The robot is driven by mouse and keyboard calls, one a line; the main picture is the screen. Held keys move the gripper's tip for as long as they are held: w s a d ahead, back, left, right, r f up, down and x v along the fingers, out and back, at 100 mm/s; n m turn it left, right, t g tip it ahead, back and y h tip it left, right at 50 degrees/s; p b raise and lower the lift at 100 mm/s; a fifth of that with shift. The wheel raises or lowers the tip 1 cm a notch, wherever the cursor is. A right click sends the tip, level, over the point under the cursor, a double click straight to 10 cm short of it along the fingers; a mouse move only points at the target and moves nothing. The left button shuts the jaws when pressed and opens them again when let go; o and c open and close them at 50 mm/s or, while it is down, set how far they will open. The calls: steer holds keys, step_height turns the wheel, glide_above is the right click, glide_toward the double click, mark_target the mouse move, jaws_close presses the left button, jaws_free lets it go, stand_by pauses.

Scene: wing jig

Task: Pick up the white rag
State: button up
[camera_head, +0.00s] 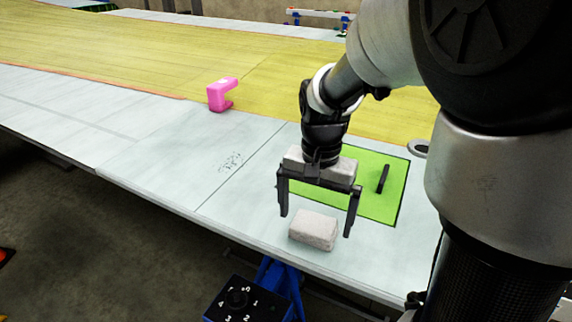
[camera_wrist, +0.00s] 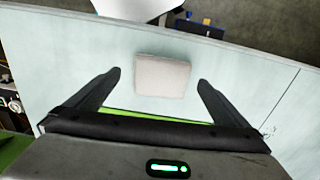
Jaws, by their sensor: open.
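The white rag (camera_head: 314,230) is a small, pale, block-shaped folded piece lying on the light grey surface near its front edge. My gripper (camera_head: 316,220) is open above it, with one finger to each side in the head view. In the wrist view the rag (camera_wrist: 162,76) lies beyond and between the two fingertips of my gripper (camera_wrist: 160,80), with clear space on both sides. Nothing is held. I cannot tell the exact height of the fingers over the rag.
A green mat (camera_head: 385,200) with a small black piece (camera_head: 383,178) on it lies just behind my gripper. A pink clamp-like object (camera_head: 221,95) stands farther left. A dark box with numbered markings (camera_head: 240,300) sits below the front edge. The surface left of the rag is clear.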

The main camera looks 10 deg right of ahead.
mark_target(314, 225)
steer(key=shift+f, duration=0.95)
steer(key=shift+c, duration=0.3)
steer(key=c, duration=1.1)
steer(key=shift+o, duration=0.2)
steer(key=shift+r, duration=0.1)
step_height(314, 225, up, 10)
steer(key=shift+p, duration=0.3)
